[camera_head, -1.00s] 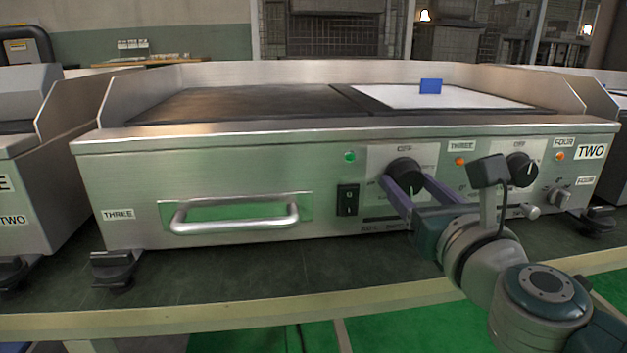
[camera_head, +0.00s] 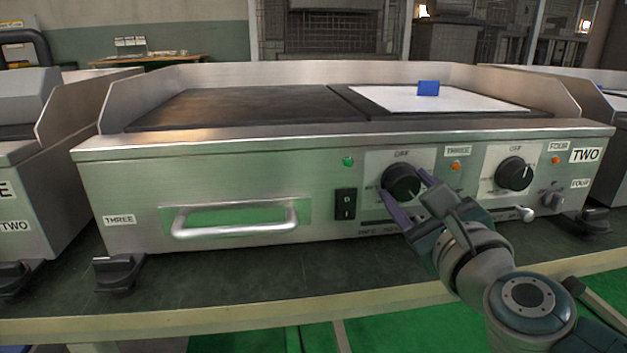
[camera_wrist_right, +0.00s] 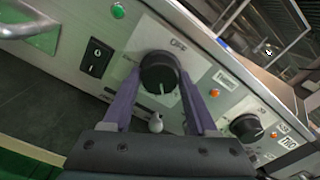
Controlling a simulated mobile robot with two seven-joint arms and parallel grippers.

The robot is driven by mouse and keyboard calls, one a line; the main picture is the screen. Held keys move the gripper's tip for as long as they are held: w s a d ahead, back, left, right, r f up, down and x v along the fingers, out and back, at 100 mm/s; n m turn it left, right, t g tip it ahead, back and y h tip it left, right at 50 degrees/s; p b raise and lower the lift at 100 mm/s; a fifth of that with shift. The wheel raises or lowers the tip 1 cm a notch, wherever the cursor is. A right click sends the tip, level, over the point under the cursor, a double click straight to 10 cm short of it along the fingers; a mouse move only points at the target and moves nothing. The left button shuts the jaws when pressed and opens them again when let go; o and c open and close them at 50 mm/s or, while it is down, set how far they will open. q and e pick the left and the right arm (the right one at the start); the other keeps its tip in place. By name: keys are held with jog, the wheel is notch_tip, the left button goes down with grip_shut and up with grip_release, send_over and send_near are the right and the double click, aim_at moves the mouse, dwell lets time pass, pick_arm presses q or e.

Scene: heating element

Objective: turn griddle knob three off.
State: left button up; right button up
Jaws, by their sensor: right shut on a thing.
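Griddle knob three is the black round knob (camera_head: 401,182) on a pale dial plate on the griddle's front, left of the "THREE" label (camera_head: 458,151). It also shows in the right wrist view (camera_wrist_right: 160,72), its white mark pointing toward the bottom of that picture, away from the "OFF" print (camera_wrist_right: 178,44). My right gripper (camera_head: 411,194) is shut on this knob, one purple finger at its upper right and one at its lower left. The fingers also flank it in the right wrist view (camera_wrist_right: 156,93). My left gripper is out of view.
A second black knob (camera_head: 513,174) with the "FOUR" label is to the right. A black switch (camera_head: 345,204) and a drawer handle (camera_head: 235,229) are to the left. A blue block (camera_head: 428,88) lies on the white plate on top.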

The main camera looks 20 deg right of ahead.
jog(key=n+p, duration=0.1)
jog(key=n, duration=0.5)
jog(key=shift+r+p, duration=0.15)
jog(key=shift+p, duration=0.25)
jog(key=n+p, duration=0.1)
jog(key=n, duration=0.3)
jog(key=n+p, duration=0.1)
jog(key=n, duration=0.2)
jog(key=shift+r+n, duration=0.1)
jog(key=shift+n, duration=0.3)
jog(key=n+p, duration=0.1)
jog(key=n, duration=0.2)
jog(key=shift+n, duration=0.3)
jog(key=n+p, duration=0.1)
jog(key=n, duration=0.2)
jog(key=shift+n, duration=0.3)
jog(key=n+p, duration=0.1)
jog(key=n, duration=0.3)
jog(key=shift+n, duration=0.9)
jog(key=shift+p, duration=0.3)
